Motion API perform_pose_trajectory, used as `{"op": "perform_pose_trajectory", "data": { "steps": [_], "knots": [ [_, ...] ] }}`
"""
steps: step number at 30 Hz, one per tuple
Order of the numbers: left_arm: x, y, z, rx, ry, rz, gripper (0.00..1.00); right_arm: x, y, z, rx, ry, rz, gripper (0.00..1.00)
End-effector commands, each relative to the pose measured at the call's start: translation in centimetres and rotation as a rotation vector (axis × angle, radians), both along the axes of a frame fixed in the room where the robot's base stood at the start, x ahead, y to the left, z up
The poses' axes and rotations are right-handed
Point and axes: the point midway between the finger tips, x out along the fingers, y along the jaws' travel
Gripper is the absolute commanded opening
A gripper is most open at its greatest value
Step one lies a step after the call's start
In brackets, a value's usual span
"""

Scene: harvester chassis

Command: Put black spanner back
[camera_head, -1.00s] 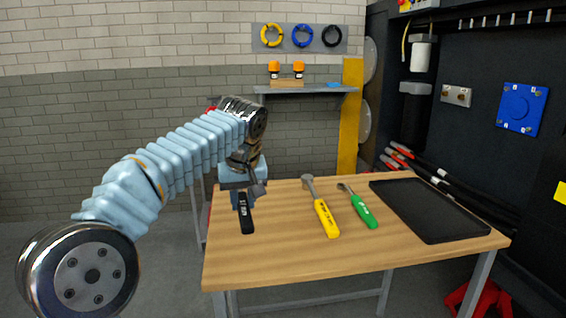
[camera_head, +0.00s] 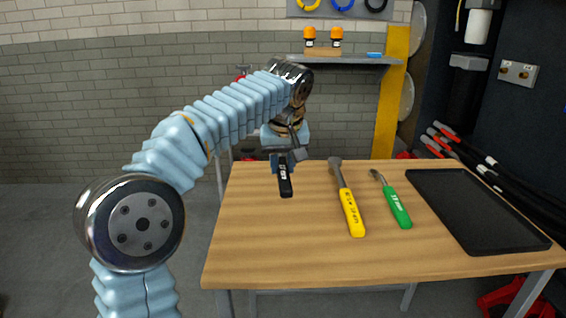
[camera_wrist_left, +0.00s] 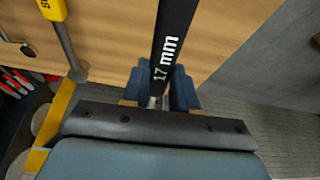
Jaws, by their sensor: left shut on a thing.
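The black spanner (camera_head: 286,181), marked 17 mm, is held in my left gripper (camera_head: 284,158) over the back left part of the wooden table. It also shows in the left wrist view (camera_wrist_left: 175,35), where it runs between the blue fingers of my left gripper (camera_wrist_left: 167,92), which is shut on it. Its head is hidden behind the gripper. The spanner appears clear of the tabletop. My right gripper is not in view.
On the table (camera_head: 270,245) lie a yellow-handled tool (camera_head: 350,209), a green-handled tool (camera_head: 396,206) and a black tray (camera_head: 475,210) at the right. A shelf (camera_head: 350,60) is on the wall behind. The table's front left is clear.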

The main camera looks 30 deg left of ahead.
Motion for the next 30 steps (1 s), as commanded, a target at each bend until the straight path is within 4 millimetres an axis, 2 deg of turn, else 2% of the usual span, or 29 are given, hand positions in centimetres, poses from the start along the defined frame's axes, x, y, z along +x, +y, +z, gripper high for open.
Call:
{"op": "perform_pose_trajectory", "data": {
  "steps": [18,23,30],
  "knots": [
    [0.0,0.0,-6.8,0.000,0.000,-0.001,0.00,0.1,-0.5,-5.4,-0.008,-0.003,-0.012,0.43],
    [0.0,0.0,-7.6,0.000,-0.001,0.000,0.00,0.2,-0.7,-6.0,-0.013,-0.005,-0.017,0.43],
    [0.0,0.0,-7.6,0.000,-0.001,0.000,0.00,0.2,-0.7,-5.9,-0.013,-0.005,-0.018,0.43]
  ]
}}
